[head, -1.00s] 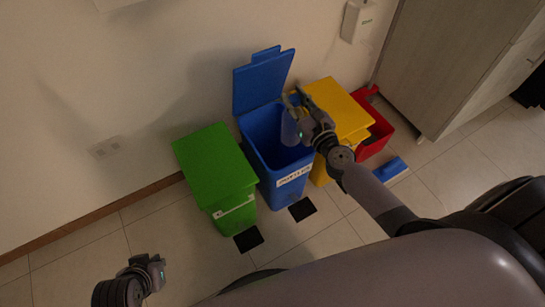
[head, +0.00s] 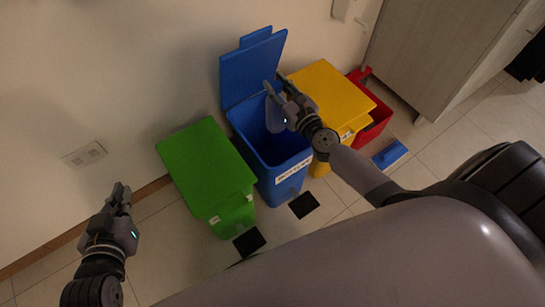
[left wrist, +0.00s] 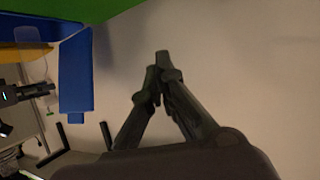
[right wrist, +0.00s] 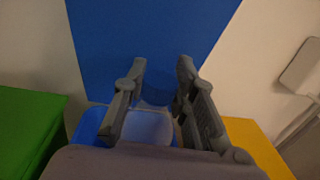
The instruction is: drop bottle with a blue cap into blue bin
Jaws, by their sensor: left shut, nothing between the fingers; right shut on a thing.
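The blue bin (head: 283,178) stands open between the green and yellow bins, its lid (head: 254,72) raised against the wall. My right gripper (head: 277,88) is above the bin's opening and shut on a pale, see-through bottle (head: 274,117). The bottle (right wrist: 150,125) also shows between the fingers (right wrist: 157,85) in the right wrist view, in front of the blue bin. I cannot make out the cap. My left gripper (head: 121,190) is shut and empty, left of the green bin. Its closed fingers (left wrist: 158,72) also show in the left wrist view.
A closed green bin (head: 205,165) stands left of the blue bin. A yellow bin (head: 335,95) and a red bin (head: 375,125) stand to its right. A blue object (head: 389,154) lies on the floor near the red bin. A cabinet (head: 440,50) stands at right.

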